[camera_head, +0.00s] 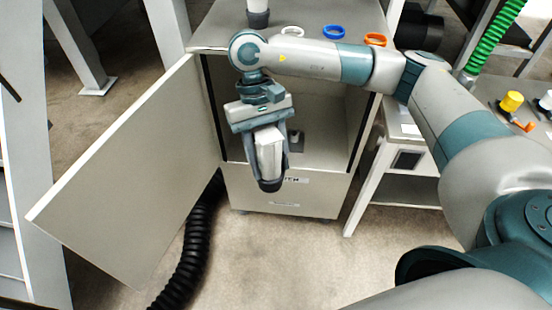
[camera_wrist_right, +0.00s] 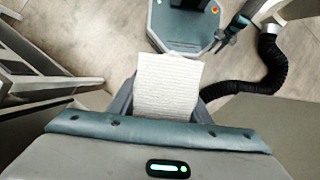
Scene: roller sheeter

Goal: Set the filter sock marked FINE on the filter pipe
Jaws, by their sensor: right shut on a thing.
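My right gripper (camera_head: 270,182) hangs fingers down in front of the open cabinet and is shut on a white filter sock (camera_head: 268,150). The sock also shows in the right wrist view (camera_wrist_right: 168,86) as a pale, ribbed rectangle between the fingers. I cannot read any mark on it, so I cannot tell whether it is the FINE one. A small grey fitting (camera_head: 296,141) shows inside the cabinet, partly hidden behind the gripper; I cannot tell whether it is the filter pipe. My left gripper is not clearly in view.
The cabinet door (camera_head: 125,185) stands wide open to the left. White (camera_head: 291,32), blue (camera_head: 333,32) and orange (camera_head: 375,40) rings lie on the cabinet top (camera_head: 310,14). A black corrugated hose (camera_head: 190,255) runs along the floor below the door. A side table with a yellow knob (camera_head: 511,101) stands right.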

